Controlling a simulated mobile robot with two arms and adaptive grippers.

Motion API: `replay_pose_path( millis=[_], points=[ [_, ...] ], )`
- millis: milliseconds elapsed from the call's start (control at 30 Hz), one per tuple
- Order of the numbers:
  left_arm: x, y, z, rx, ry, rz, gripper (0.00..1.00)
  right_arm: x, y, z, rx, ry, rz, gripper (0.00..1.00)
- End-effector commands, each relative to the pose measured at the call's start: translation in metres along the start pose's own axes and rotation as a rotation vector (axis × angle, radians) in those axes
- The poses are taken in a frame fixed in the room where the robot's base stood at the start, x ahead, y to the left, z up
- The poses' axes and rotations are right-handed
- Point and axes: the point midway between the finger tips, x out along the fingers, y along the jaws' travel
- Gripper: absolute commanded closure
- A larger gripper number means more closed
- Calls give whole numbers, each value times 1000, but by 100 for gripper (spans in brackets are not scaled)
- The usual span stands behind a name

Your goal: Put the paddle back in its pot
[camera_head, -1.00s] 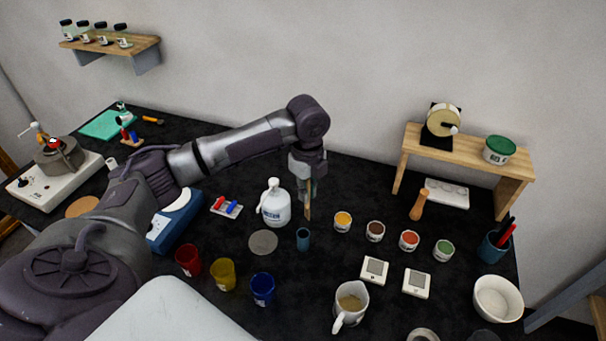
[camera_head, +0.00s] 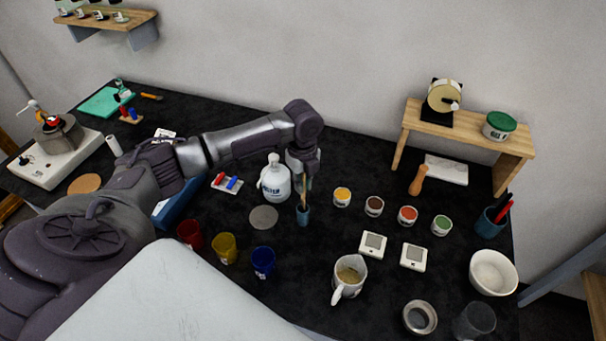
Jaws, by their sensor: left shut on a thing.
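My left gripper (camera_head: 303,172) is shut on the wooden paddle (camera_head: 304,193), which hangs upright below the fingers. The small blue-grey pot (camera_head: 303,217) stands on the black table directly under it. The paddle's lower end meets the pot's mouth and seems to be just inside the rim; how deep it is cannot be told. The gripper's fingers are partly hidden by its own body. My right gripper is not in view.
A white bottle (camera_head: 275,178) stands close left of the pot, with a grey disc (camera_head: 264,217) in front of it. Paint cups, such as the yellow one (camera_head: 342,197), stand to the right. A jug (camera_head: 349,275) and a blue cup (camera_head: 263,261) are nearer.

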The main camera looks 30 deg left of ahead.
Motion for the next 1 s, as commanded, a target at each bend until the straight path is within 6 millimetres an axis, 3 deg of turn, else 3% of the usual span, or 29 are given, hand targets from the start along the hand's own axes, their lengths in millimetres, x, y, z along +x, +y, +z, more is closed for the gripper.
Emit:
replay_pose_path(
  millis=[100, 433, 1000],
  points=[
    [22, 0, 0, 0, 0, -1, 100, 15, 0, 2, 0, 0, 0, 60],
    [56, 0, 0, 0, -1, -1, 100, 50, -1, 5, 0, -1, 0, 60],
    [65, 0, 0, -1, -1, -1, 100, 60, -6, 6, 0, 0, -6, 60]
  ],
)
